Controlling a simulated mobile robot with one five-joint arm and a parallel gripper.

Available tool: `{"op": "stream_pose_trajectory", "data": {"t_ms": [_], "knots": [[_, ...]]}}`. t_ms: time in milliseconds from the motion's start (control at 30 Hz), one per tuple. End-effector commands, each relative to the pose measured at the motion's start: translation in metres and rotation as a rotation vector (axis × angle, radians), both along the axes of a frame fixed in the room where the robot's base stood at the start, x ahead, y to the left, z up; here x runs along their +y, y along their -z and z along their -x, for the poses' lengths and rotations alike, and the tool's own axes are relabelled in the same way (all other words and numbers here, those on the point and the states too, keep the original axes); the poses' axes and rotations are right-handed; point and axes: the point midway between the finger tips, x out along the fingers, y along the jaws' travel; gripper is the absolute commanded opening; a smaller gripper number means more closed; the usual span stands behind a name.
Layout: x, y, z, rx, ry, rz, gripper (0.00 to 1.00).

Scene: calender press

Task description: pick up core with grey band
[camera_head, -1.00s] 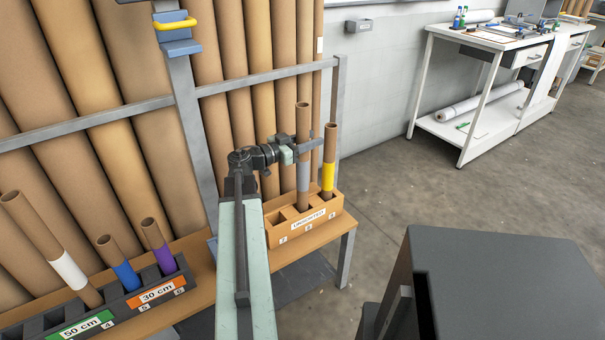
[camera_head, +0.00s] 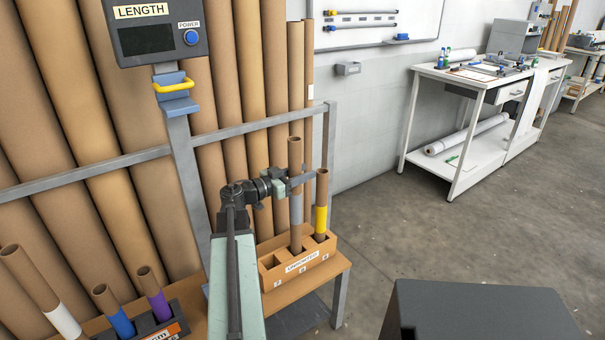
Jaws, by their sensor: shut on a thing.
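The core with grey band (camera_head: 296,210) is a brown cardboard tube standing upright at the orange rack (camera_head: 267,282). My gripper (camera_head: 295,184) is shut on this core, just above or at the top of its grey band. The core's lower end is at its slot, and I cannot see whether it is clear of the slot. The core with yellow band (camera_head: 321,218) stands close on its right, shorter, in a neighbouring slot. A finger of my gripper reaches near its top.
A dark rack (camera_head: 189,304) with purple-, blue- and white-banded cores stands at lower left. A grey rail (camera_head: 262,124) and tall brown tubes are behind. A length display (camera_head: 157,35) is at top left. Open floor and a white table (camera_head: 478,77) lie to the right.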

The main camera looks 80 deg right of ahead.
Motion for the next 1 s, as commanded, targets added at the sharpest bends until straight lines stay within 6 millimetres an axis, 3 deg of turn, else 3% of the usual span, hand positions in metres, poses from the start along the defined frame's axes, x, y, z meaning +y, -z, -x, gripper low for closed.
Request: {"op": "stream_pose_trajectory", "data": {"t_ms": [33,500,633,1000], "knots": [[0.0,-0.021,0.0,0.0,0.0,0.0,0.0],[0.0,-0.125,0.0,0.0,0.0,0.0,0.0],[0.0,-0.134,0.0,0.0,0.0,0.0,0.0],[0.0,-0.132,0.0,0.0,-0.001,0.0,0.0]]}}
